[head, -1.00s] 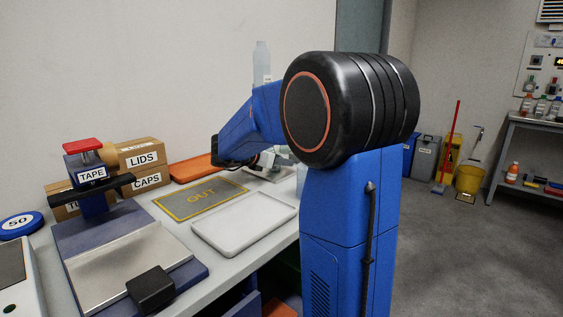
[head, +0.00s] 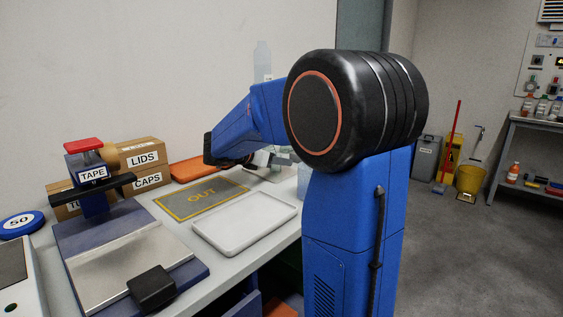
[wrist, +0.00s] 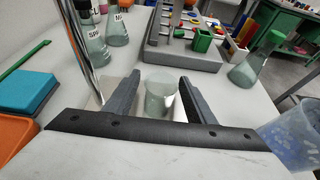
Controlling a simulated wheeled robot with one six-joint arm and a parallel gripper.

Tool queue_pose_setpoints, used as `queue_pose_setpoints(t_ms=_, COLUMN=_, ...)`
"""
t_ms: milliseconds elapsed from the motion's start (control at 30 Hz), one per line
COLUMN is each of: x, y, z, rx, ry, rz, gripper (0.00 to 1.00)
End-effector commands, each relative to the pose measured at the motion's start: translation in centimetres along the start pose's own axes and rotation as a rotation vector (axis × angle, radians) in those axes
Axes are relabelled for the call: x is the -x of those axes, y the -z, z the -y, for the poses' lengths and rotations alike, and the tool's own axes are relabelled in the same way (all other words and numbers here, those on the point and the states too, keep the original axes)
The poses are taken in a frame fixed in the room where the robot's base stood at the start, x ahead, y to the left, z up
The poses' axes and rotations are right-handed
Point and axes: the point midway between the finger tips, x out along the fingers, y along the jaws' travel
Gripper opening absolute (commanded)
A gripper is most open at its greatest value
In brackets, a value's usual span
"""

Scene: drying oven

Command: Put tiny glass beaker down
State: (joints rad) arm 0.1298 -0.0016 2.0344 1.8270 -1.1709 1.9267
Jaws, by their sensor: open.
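The tiny glass beaker (wrist: 160,98) is a clear, greenish cup, upright between the fingers of my gripper (wrist: 160,77) in the wrist view. The gripper is open, with one dark finger on each side of the beaker. A gap shows on the right; I cannot tell whether the left finger touches the glass. The beaker appears to stand on a pale surface, but its base is partly hidden by the gripper's dark front bar. In the head view my arm hides the beaker and most of the gripper.
In the wrist view, flasks (wrist: 92,42) and a grey rack (wrist: 180,58) stand beyond, another flask (wrist: 248,70) at right, and a bluish tub (wrist: 290,138) nearer. In the head view, an empty white tray (head: 245,226) and the OUT mat (head: 202,197) lie on the bench.

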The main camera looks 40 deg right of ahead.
Motion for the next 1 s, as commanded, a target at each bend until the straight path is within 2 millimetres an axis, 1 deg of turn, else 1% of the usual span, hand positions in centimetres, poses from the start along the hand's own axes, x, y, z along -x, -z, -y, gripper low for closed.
queue_pose_setpoints(t_ms=33, x=1.0, y=0.0, z=-0.1, rx=-0.001, ry=-0.005, rz=0.0, gripper=0.5)
queue_pose_setpoints(t_ms=300, x=5.7, y=0.0, z=-0.1, rx=0.0, ry=-0.004, rz=0.0, gripper=0.5)
queue_pose_setpoints(t_ms=500, x=8.2, y=0.0, z=-0.1, rx=-0.001, ry=-0.004, rz=0.0, gripper=0.5)
queue_pose_setpoints(t_ms=700, x=9.3, y=0.0, z=0.0, rx=0.0, ry=-0.002, rz=-0.001, gripper=0.5)
queue_pose_setpoints(t_ms=1000, x=9.4, y=0.0, z=0.0, rx=0.0, ry=-0.001, rz=0.0, gripper=0.5)
